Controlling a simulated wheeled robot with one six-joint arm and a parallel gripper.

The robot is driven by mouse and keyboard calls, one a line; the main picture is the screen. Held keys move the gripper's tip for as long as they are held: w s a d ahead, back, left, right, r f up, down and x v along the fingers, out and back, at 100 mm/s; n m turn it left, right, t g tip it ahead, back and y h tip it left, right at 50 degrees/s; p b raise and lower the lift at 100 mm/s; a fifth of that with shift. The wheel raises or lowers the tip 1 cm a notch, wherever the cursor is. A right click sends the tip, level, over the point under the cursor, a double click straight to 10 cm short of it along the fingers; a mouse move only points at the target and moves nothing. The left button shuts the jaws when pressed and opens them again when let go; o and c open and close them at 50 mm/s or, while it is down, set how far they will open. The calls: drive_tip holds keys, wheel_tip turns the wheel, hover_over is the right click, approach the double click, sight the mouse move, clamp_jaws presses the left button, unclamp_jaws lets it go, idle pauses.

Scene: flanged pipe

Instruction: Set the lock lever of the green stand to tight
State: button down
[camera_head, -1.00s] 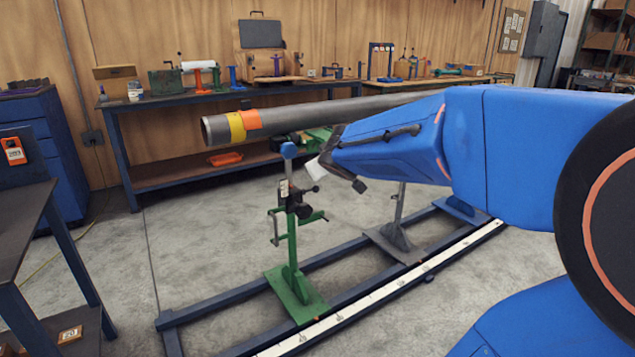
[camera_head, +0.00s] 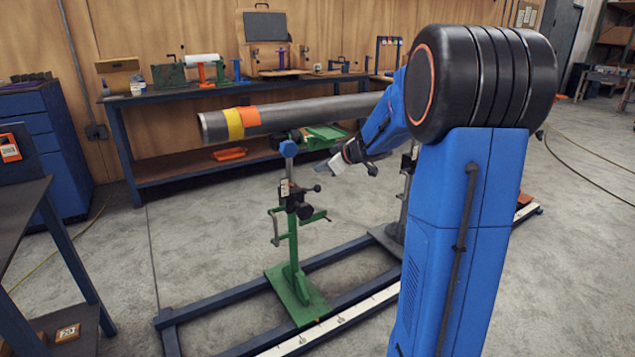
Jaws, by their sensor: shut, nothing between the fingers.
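The green stand (camera_head: 293,250) stands upright on the floor rail, with a green foot plate and a blue head under the pipe (camera_head: 300,111). Its lock lever (camera_head: 307,189) appears to be the short dark arm with a black ball end, sticking out to the right of the post below the head. A dark round knob and a green crossbar sit just below it. My gripper (camera_head: 321,166) is shut and empty, just right of the post and slightly above the lever end. It looks apart from the lever; the exact gap cannot be told.
The pipe, with yellow and orange bands, runs right above my gripper. A grey stand (camera_head: 400,215) stands further right, partly hidden by my arm. The blue floor rail (camera_head: 215,312) carries the stands. A workbench (camera_head: 165,100) is behind; a dark table (camera_head: 20,215) is at left.

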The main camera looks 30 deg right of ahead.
sight(316, 187)
drive_tip(key=shift+d+f, duration=0.1)
drive_tip(key=shift+f, duration=0.1)
drive_tip(key=shift+w+f, duration=0.9)
drive_tip(key=shift+f, duration=0.4)
drive_tip(key=shift+w+f, duration=0.9)
drive_tip(key=shift+f, duration=0.35)
drive_tip(key=shift+w+f, duration=0.9)
drive_tip(key=shift+f, duration=0.4)
drive_tip(key=shift+d, duration=0.1)
drive_tip(key=shift+s+f, duration=0.1)
drive_tip(key=shift+f, duration=0.05)
